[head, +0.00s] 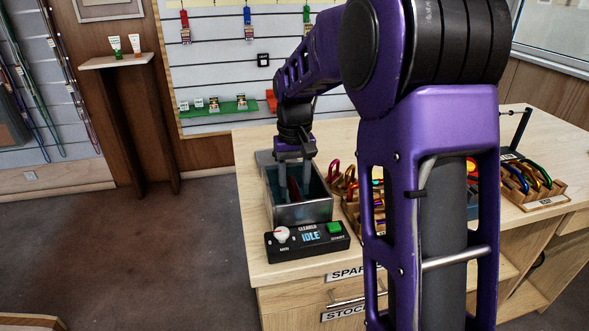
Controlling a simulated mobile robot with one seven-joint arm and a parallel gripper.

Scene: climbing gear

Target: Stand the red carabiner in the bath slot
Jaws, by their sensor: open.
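The bath (303,214) is a metal tank with a dark greenish inside, standing at the left end of the wooden counter. My gripper (295,180) points down into its opening, with its fingers apart. A narrow dark red piece (293,188) shows between and below the fingers, inside the bath. It looks like the red carabiner on edge, but it is small and partly hidden. I cannot make out the slot or whether the piece sits in it. Contact between fingers and piece cannot be told.
A control box (307,242) reading IDLE stands in front of the bath. Wooden racks with coloured carabiners stand right of the bath, partly behind my arm. Another carabiner rack (530,188) is at the right. The counter (250,185) is bare along its left edge.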

